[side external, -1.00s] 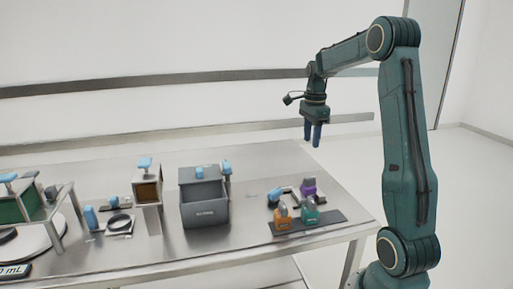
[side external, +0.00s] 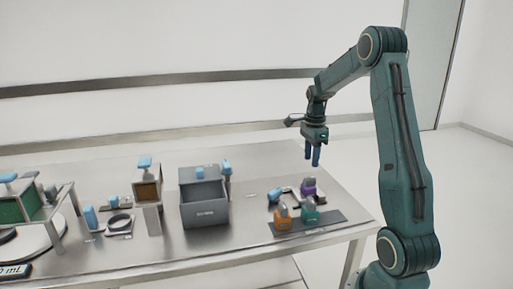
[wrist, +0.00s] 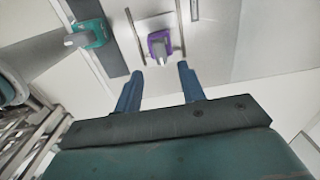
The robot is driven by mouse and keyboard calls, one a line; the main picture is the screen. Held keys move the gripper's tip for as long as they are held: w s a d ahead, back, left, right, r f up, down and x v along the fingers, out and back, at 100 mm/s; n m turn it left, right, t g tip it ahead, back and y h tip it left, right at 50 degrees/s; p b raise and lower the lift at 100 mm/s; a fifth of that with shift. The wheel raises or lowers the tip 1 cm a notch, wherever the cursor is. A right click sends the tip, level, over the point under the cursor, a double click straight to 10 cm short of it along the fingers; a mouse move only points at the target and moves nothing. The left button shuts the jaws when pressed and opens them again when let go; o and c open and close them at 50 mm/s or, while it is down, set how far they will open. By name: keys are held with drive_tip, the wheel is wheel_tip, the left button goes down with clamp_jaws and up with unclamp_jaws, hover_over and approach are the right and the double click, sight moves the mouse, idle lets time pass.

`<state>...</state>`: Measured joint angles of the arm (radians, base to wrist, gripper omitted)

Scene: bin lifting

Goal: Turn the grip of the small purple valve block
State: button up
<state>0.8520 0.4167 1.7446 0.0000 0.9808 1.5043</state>
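The small purple valve block (side external: 308,187) stands at the right end of the table, behind the teal and orange blocks. In the wrist view the purple block (wrist: 159,46) has a grey grip (wrist: 77,41) seen on its teal neighbour and a similar grey grip on itself, lying ahead of my fingertips. My gripper (side external: 312,163) is in the air above the purple block, pointing down. In the wrist view my gripper (wrist: 160,68) has its two blue fingers well apart, with nothing between them. The fingers do not touch the block.
A teal block (side external: 311,213) and an orange block (side external: 283,222) stand on a dark strip (side external: 336,219) near the table's front edge. A grey bin (side external: 205,214) stands to the left. Bare table lies behind the blocks.

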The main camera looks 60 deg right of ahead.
sight(310, 177)
drive_tip(key=shift+f, duration=3.6)
clamp_jaws()
